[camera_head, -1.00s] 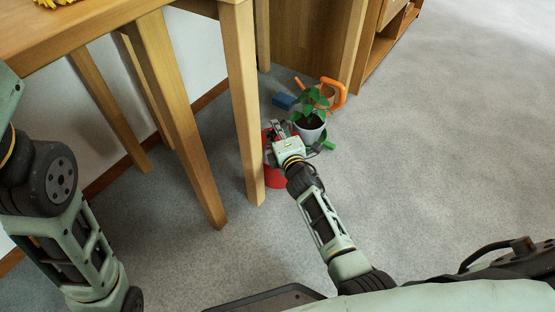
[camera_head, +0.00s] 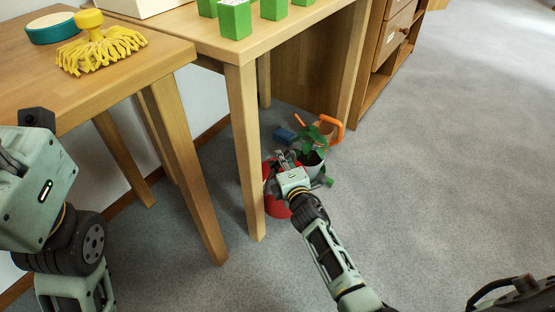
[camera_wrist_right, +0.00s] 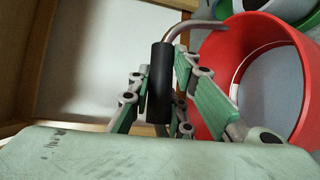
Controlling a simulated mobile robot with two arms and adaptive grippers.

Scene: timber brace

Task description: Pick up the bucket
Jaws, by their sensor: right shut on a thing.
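The red bucket (camera_head: 280,207) is by the leg of the table, largely hidden behind my right gripper in the head view. In the right wrist view the red bucket (camera_wrist_right: 205,62) is at the right, its opening facing the camera. Its curved handle has a black grip (camera_wrist_right: 160,85). My right gripper (camera_head: 287,165) is shut on this grip; in the wrist view its green-padded fingers (camera_wrist_right: 160,95) lie on both sides of it. My left arm shows at the left edge of the head view, but its fingertips cannot be made out clearly.
A potted plant (camera_head: 313,160) and an orange-handled container (camera_head: 330,130) stand just beyond the bucket, with a blue block (camera_head: 284,135) nearby. Table legs (camera_head: 246,150) stand close on the left. Green blocks (camera_head: 235,20) and a yellow mop head (camera_head: 100,48) are on the tables. Carpet at right is clear.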

